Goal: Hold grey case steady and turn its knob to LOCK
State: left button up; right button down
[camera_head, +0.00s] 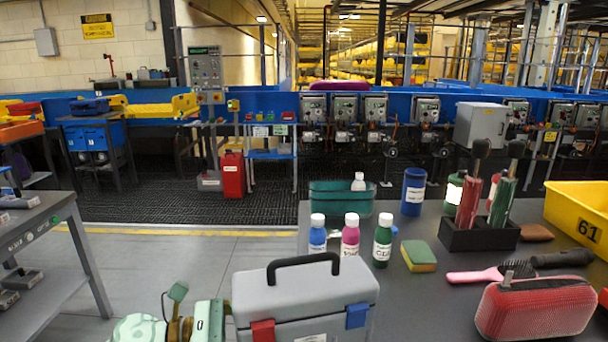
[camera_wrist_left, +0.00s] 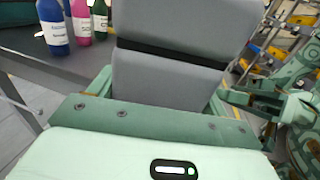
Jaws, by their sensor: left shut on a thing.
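The grey case (camera_head: 300,296) stands at the table's near edge, with a black handle on its lid, a red latch (camera_head: 263,331) and a blue latch (camera_head: 357,315). Its lower part is cut off in the head view, and its knob shows in neither view. My left gripper (camera_head: 222,318) is at its left side. In the left wrist view the case (camera_wrist_left: 175,85) lies between the left gripper's green fingers, which are shut on it. Green parts of my right arm, seemingly with its gripper (camera_wrist_left: 248,98), show at the right there; the jaw state is unclear.
Bottles of blue (camera_head: 317,238), pink (camera_head: 350,240) and green (camera_head: 382,245) stand just behind the case. A sponge (camera_head: 418,256), a pink brush (camera_head: 480,275) and a red mesh case (camera_head: 536,307) lie to its right. A teal bin (camera_head: 335,202) is farther back.

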pick_arm(q)
jog(key=shift+f, duration=0.1)
pick_arm(e)
jog(key=shift+s+d, duration=0.15)
jog(key=shift+s, duration=0.45)
pick_arm(q)
jog(key=o, duration=1.7)
jog(key=shift+a, duration=0.1)
